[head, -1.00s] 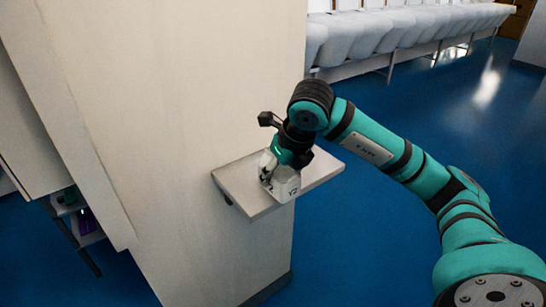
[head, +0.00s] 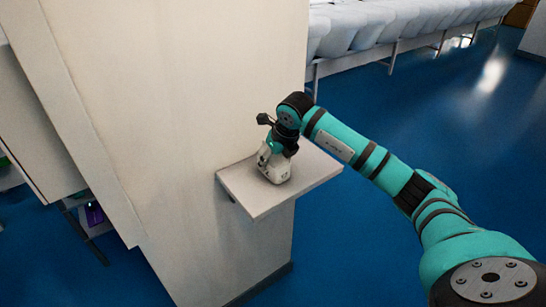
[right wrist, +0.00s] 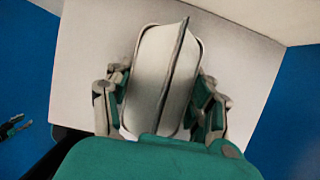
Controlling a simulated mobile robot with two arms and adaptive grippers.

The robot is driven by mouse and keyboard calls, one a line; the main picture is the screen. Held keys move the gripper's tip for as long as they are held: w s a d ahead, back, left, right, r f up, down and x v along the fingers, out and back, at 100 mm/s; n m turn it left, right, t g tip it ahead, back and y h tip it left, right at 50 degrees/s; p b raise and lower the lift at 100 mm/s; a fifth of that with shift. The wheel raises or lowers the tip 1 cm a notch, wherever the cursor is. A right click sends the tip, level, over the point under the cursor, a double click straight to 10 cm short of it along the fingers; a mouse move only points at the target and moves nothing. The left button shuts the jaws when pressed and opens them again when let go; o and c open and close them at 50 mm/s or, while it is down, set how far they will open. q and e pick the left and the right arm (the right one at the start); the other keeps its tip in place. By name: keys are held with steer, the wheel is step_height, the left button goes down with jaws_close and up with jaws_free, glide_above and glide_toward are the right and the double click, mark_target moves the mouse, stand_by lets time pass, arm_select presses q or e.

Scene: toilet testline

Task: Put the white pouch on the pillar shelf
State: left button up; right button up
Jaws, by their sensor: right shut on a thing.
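The white pouch (head: 278,168) is at the pillar shelf, over its left half near the pillar. My right gripper (head: 271,152) is above the pouch and shut on it. In the right wrist view the pouch (right wrist: 160,80) sits between the two fingers (right wrist: 160,105), with a raised seam along its top. The pillar shelf (head: 307,170) is a pale flat board that sticks out from the pillar, and its surface fills much of the right wrist view (right wrist: 240,60). I cannot tell for sure whether the pouch's underside touches the board. My left gripper is out of view.
The pale pillar (head: 200,90) rises directly behind and left of the shelf. A row of white toilets (head: 390,25) on a bench stands at the back. A rack with a purple item (head: 94,214) is at the lower left. Blue floor (head: 420,120) is clear around the shelf.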

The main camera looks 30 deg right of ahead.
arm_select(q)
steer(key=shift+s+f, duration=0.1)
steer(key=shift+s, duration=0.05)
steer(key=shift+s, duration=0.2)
arm_select(e)
steer(key=o, duration=1.2)
steer(key=shift+f, duration=0.1)
steer(key=shift+r, duration=0.2)
steer(key=shift+s+r, duration=0.1)
steer(key=shift+r, duration=0.25)
steer(key=b+v, duration=0.2)
steer(key=v, duration=0.7)
steer(key=shift+s+r+b, duration=0.15)
steer(key=shift+r+b, duration=0.15)
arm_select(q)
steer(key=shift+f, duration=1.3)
arm_select(e)
steer(key=shift+v, duration=0.75)
steer(key=shift+a, duration=0.1)
